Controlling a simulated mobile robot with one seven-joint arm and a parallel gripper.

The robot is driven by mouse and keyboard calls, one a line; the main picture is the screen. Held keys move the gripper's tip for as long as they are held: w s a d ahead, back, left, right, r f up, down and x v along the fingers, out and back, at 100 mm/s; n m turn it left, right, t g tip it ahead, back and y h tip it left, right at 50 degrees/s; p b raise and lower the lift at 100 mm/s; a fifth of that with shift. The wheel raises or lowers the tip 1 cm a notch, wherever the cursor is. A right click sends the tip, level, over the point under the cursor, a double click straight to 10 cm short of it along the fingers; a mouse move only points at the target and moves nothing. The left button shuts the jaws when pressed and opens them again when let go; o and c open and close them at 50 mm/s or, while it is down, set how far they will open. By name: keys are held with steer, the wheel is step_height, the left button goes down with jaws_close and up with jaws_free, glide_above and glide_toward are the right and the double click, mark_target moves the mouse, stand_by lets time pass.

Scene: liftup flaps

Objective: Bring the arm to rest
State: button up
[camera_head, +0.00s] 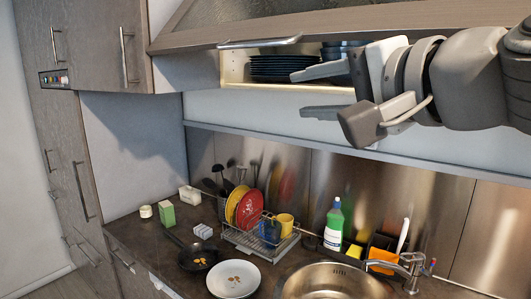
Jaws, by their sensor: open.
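My gripper (316,92) is open and empty at the upper right, its two fingers apart and pointing left. My grey arm reaches in from the right edge. The gripper is in front of the wall cabinet opening, with its upper finger overlapping the lower part of the opening. The cabinet's lift-up flap (350,30) is raised above the gripper, with a bar handle (260,42) on its lower edge. The gripper looks clear of the handle. Dark plates (285,68) are stacked inside the lit cabinet. My arm hides the cabinet's right part.
Below is a counter with a dish rack (258,240), a pan (197,257), a white plate (234,279), a green bottle (334,224) and a sink (335,284). Tall cabinets (60,150) stand at the left. The space left of my gripper, below the flap, looks free.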

steer(key=s+d+f+n+g+h, duration=0.2)
steer(key=s+f+n, duration=0.1)
steer(key=f, duration=0.7)
steer(key=s+d+f+n+g+h, duration=0.3)
steer(key=f, duration=0.8)
steer(key=s+d+f+n+g+h, duration=0.3)
steer(key=f, duration=0.8)
steer(key=shift+s, duration=0.15)
